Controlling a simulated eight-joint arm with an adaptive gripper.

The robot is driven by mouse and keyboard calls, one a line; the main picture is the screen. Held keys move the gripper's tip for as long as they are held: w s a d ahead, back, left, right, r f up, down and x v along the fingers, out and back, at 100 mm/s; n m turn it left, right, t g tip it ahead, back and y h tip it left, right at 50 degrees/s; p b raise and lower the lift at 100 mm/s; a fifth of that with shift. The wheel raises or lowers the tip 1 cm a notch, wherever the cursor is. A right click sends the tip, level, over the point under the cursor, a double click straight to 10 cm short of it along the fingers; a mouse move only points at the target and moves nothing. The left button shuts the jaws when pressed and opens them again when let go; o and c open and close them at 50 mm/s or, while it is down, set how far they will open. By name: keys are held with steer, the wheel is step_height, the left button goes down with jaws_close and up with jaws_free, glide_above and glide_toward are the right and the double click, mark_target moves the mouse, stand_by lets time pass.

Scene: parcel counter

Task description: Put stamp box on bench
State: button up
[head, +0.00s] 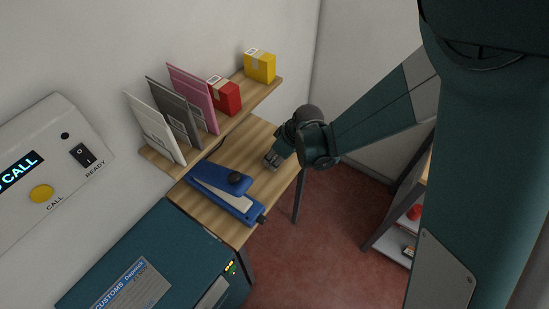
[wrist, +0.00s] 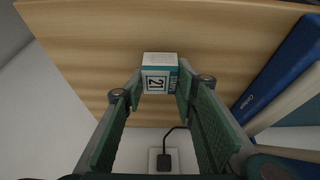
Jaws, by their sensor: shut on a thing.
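The small white and teal box with a "21" label (wrist: 158,78), which looks like the stamp box, sits between my fingertips in the wrist view. My gripper (wrist: 157,92) is shut on it. In the head view my gripper (head: 272,161) is low over the right part of the wooden bench (head: 228,222), and the box cannot be made out there. The bench's wood grain (wrist: 90,50) fills the upper wrist view behind the box. I cannot tell whether the box touches the bench.
A blue stapler-like tool (head: 222,192) lies on the bench; its edge shows at right in the wrist view (wrist: 282,75). A shelf (head: 158,160) above the bench holds envelopes (head: 192,98), a red box (head: 225,96) and a yellow box (head: 260,66). A teal customs box (head: 150,262) stands in front.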

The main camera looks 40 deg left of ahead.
steer(key=shift+f, duration=0.25)
steer(key=o, duration=0.9)
steer(key=shift+r, duration=0.1)
steer(key=shift+r, duration=0.2)
steer(key=p+v, duration=0.1)
steer(key=v, duration=1.1)
stand_by(0.6)
